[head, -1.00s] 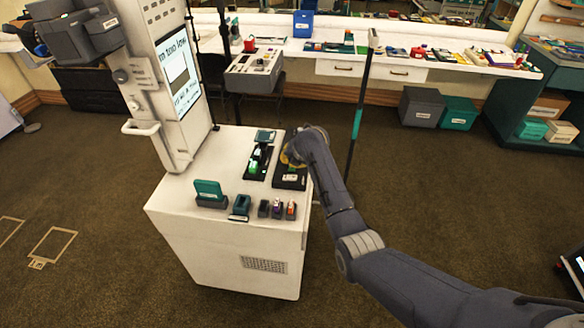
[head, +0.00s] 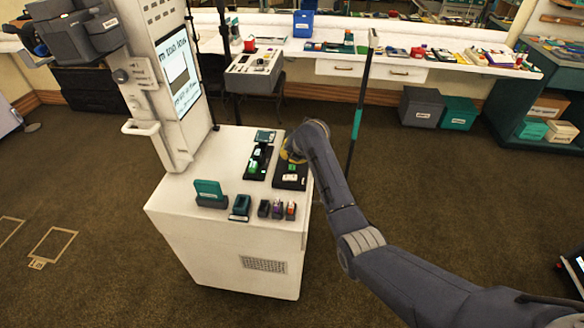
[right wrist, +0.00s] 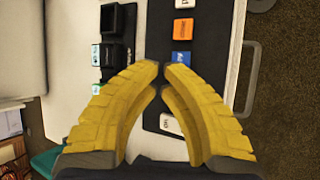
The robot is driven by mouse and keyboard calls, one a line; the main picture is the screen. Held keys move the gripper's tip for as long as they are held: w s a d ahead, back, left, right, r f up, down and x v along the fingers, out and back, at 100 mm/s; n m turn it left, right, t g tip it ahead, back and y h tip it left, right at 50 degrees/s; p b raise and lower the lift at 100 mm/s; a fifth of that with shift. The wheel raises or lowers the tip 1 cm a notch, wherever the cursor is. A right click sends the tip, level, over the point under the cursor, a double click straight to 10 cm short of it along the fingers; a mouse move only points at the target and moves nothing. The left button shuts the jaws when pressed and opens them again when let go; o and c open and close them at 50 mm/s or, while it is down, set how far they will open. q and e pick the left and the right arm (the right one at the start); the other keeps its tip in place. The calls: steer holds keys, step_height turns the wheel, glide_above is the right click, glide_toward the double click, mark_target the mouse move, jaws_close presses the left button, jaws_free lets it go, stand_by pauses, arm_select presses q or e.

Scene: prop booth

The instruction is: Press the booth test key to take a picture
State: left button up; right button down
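The white booth (head: 225,235) stands left of centre, with a lit screen (head: 180,75) on its upright. A black key panel (head: 290,184) lies on its top, near the right edge. In the right wrist view the panel (right wrist: 205,60) bears an orange key (right wrist: 182,28), a blue key (right wrist: 181,59) and white keys, one at the lower edge (right wrist: 170,124). Labels are too small or cut off to tell which is the test key. My right gripper (right wrist: 162,68) has yellow fingers, tips together, empty, over the panel; contact cannot be told. My left gripper is not in view.
A second black panel (head: 257,164) with a green-lit part lies left of the key panel. Small dark holders (head: 277,209) and a teal block (head: 208,189) stand along the front. A dark pole (head: 357,115) rises behind my right arm. Open carpet lies around.

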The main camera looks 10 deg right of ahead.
steer(key=shift+r, duration=2.15)
